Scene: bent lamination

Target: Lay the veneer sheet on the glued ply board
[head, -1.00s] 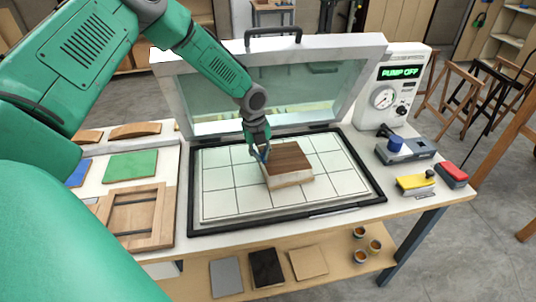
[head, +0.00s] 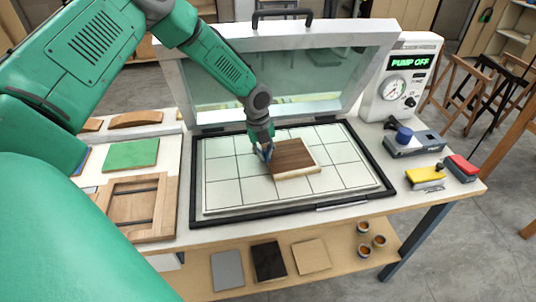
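The veneer sheet (head: 293,157) is dark brown. It lies over the pale ply board (head: 303,175), which shows as a light strip along the front and right edges. I cannot tell whether the sheet touches the board everywhere. Both are on the white gridded bed of the open press (head: 228,192). My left gripper (head: 265,156) points down at the sheet's left edge, with its fingertips closed on that edge; the fingers partly hide the left corner. Any glue is hidden under the sheet. My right gripper is not in view.
The raised glass lid (head: 290,75) stands behind the bed. A pump unit (head: 402,85) reading "PUMP OFF" is at the back right. A blue-knobbed tool (head: 413,143), a yellow tool (head: 427,174) and a red one (head: 460,168) sit right. A wooden frame (head: 150,200) lies left.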

